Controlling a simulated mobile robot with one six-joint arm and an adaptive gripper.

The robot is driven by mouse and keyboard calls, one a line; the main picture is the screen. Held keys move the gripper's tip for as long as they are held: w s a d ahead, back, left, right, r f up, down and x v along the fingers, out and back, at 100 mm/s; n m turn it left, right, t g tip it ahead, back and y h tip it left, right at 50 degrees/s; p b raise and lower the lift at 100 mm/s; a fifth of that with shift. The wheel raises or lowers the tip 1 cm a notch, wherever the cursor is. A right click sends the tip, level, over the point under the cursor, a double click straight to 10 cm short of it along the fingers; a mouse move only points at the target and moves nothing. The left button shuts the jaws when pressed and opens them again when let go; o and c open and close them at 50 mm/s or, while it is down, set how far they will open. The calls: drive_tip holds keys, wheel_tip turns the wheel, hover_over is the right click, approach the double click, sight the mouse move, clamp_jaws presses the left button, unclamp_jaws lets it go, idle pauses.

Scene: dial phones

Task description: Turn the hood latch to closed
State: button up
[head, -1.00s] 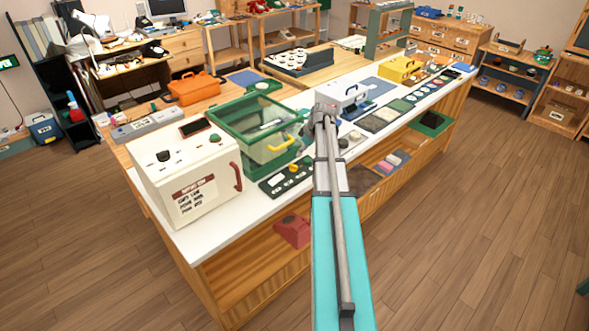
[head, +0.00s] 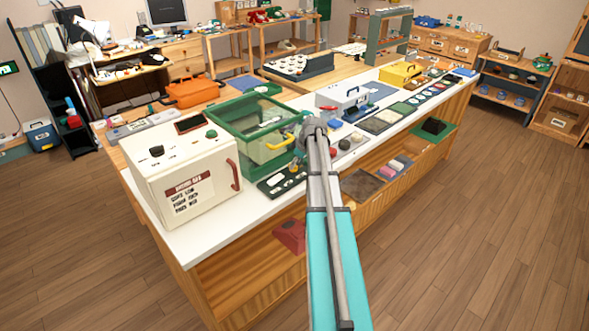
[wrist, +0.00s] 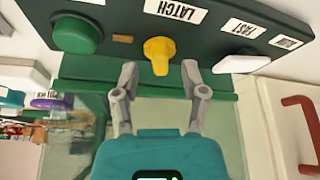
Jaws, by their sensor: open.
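The yellow latch knob (wrist: 159,52) stands on a dark panel (wrist: 115,18) under a label reading LATCH in the wrist view. My gripper (wrist: 160,82) is open and empty, with one finger on each side of the knob's line and the tips just short of it. I cannot tell whether the knob's stem points to closed. In the head view the green-framed clear hood (head: 240,125) stands on the white counter, with its yellow handle (head: 280,144) in front. My gripper (head: 303,150) is over the panel (head: 272,184) and partly hides it.
A green knob (wrist: 75,35) and a white switch (wrist: 241,63) flank the latch knob. A cream box (head: 185,180) with a red handle stands left of the hood. More small items lie along the counter to the right. Open floor lies in front.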

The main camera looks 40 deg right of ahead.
drive_tip(key=shift+w+f, duration=0.2)
drive_tip(key=shift+f, duration=0.3)
drive_tip(key=shift+b, duration=0.3)
clamp_jaws()
